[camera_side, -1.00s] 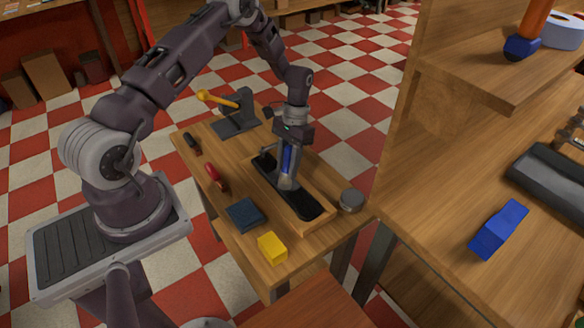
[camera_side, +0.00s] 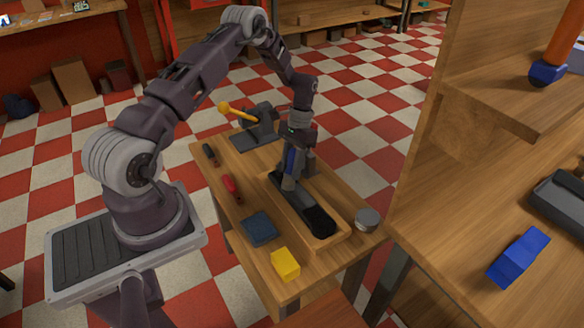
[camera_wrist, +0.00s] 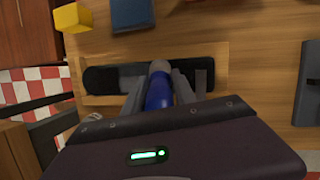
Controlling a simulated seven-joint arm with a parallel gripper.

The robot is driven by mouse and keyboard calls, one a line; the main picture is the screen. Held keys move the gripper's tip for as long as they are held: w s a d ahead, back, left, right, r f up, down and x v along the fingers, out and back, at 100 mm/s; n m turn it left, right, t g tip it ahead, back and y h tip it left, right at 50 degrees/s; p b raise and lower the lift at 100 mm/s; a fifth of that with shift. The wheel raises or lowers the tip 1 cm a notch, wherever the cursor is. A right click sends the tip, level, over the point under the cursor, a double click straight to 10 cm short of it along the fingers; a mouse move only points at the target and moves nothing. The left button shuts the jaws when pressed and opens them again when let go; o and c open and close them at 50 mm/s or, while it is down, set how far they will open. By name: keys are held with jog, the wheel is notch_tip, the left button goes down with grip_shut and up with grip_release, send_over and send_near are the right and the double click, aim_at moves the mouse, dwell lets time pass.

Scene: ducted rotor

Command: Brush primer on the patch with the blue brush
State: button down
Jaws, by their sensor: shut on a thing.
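The blue brush (camera_wrist: 158,95) is between my gripper's fingers, its grey end over the long dark strip. In the side view, my gripper (camera_side: 290,182) is shut on the brush (camera_side: 291,160) above the strip's far half. I cannot tell whether the brush end touches the strip. The dark strip (camera_side: 318,221) lies in a shallow wooden tray (camera_side: 333,240); its near end looks blacker. In the wrist view, a greyer band (camera_wrist: 202,82) crosses the strip right of the brush; I cannot tell if it is the patch. My fingers hide part of the strip.
A yellow block (camera_side: 285,263), a dark blue pad (camera_side: 259,228), a red-handled tool (camera_side: 231,187) and a dark-handled tool (camera_side: 210,154) lie left of the tray. A round tin (camera_side: 367,219) stands at right. A grey stand with a yellow-tipped arm (camera_side: 262,122) is behind.

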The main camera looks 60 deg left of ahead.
jog(key=shift+d+f, duration=0.15)
jog(key=shift+d, duration=4.65)
notch_tip(320, 180, up, 8)
